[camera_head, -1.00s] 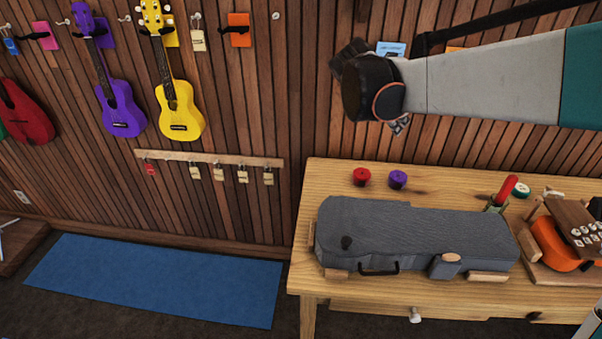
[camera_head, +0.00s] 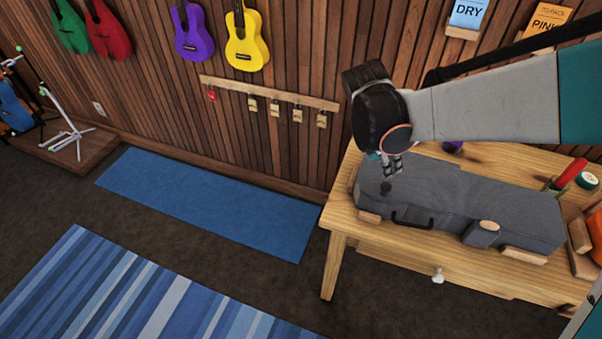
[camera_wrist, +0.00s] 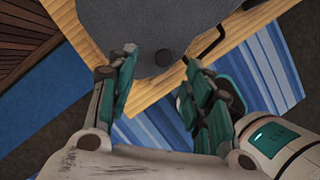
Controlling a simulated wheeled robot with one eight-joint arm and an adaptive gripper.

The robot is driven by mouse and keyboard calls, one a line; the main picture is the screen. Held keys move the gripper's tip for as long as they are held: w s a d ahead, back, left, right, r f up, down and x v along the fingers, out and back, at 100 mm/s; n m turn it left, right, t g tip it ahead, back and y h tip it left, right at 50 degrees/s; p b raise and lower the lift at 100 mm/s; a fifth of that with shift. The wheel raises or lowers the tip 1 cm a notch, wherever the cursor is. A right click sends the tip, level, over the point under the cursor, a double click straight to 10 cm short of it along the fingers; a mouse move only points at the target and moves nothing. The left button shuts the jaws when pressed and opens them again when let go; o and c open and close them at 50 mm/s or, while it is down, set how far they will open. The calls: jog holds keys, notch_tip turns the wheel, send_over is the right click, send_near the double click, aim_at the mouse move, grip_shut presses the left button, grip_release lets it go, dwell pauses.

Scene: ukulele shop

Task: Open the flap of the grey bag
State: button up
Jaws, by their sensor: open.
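The grey bag (camera_head: 450,200) is a long instrument case lying on the wooden table, with a dark handle (camera_head: 411,221) on its front side. A small dark round knob (camera_head: 386,187) sits on top near its left end; the flap appears closed. My gripper (camera_head: 392,168) is above the left end of the bag, pointing down. In the wrist view my gripper (camera_wrist: 158,75) is open, with its fingers apart, and the knob (camera_wrist: 164,57) lies between and a little beyond the fingertips. Nothing is held. Whether a finger touches the bag I cannot tell.
Wooden blocks (camera_head: 525,255) lie against the bag on the table (camera_head: 338,225). A purple roll (camera_head: 452,147) is behind the bag, partly hidden. A red-handled tool (camera_head: 569,172) stands at the right. A rail with padlocks (camera_head: 270,93) is on the wall. Floor left of the table is open.

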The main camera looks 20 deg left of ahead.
aim_at(386, 185)
jog(key=b+x, duration=0.2)
jog(key=x, duration=0.1)
jog(key=s+b+x, duration=0.1)
jog(key=b+x, duration=0.3)
jog(key=x, duration=0.1)
jog(key=shift+s+a+f, duration=0.2)
jog(key=shift+s+f, duration=0.1)
jog(key=shift+f, duration=0.3)
jog(key=shift+w+d+f, duration=0.15)
jog(key=shift+f, duration=0.15)
jog(key=shift+r, duration=0.1)
grip_shut()
